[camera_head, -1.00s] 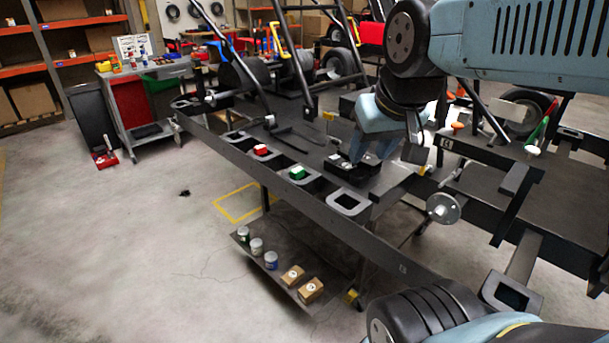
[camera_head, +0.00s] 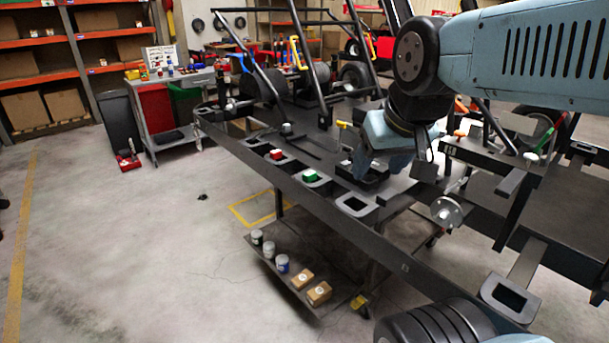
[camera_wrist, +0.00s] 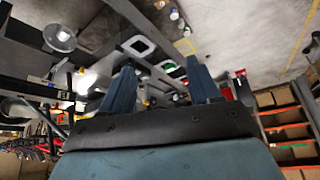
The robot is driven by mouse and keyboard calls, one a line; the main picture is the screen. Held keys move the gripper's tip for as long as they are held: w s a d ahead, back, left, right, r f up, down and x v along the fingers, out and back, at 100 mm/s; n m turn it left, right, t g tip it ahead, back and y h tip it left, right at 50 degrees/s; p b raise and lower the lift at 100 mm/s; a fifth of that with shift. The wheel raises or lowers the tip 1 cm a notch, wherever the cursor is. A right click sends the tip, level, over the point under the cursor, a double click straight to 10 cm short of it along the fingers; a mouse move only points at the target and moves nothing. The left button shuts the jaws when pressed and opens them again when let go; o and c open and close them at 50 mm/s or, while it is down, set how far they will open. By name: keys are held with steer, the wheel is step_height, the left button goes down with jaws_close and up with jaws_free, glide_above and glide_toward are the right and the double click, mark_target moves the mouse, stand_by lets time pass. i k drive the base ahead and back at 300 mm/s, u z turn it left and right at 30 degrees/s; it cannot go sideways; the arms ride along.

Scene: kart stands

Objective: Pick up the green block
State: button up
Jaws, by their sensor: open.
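The green block (camera_head: 310,175) sits in one of the square pockets along the near edge of the dark kart stand (camera_head: 330,222). It also shows small in the wrist view (camera_wrist: 183,80), close to the right finger. A red block (camera_head: 276,154) sits in the pocket to its left, and the pocket to its right (camera_head: 354,204) is empty. My gripper (camera_head: 372,160) is above the stand, to the right of the green block and apart from it. In the wrist view its two fingers (camera_wrist: 163,88) stand wide apart with nothing held between them.
A black tray (camera_head: 375,188) lies on the stand beneath my gripper. A lower shelf (camera_head: 290,280) holds cans and small boxes. A round metal disc (camera_head: 446,212) sticks out on the right. Kart frame tubes rise behind.

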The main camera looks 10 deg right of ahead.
mark_target(308, 176)
steer(key=u, duration=0.8)
steer(key=i, duration=0.1)
steer(key=z, duration=2.9)
steer(key=k, duration=0.9)
steer(key=u, duration=1.15)
steer(key=i, duration=1)
steer(key=u, duration=0.1)
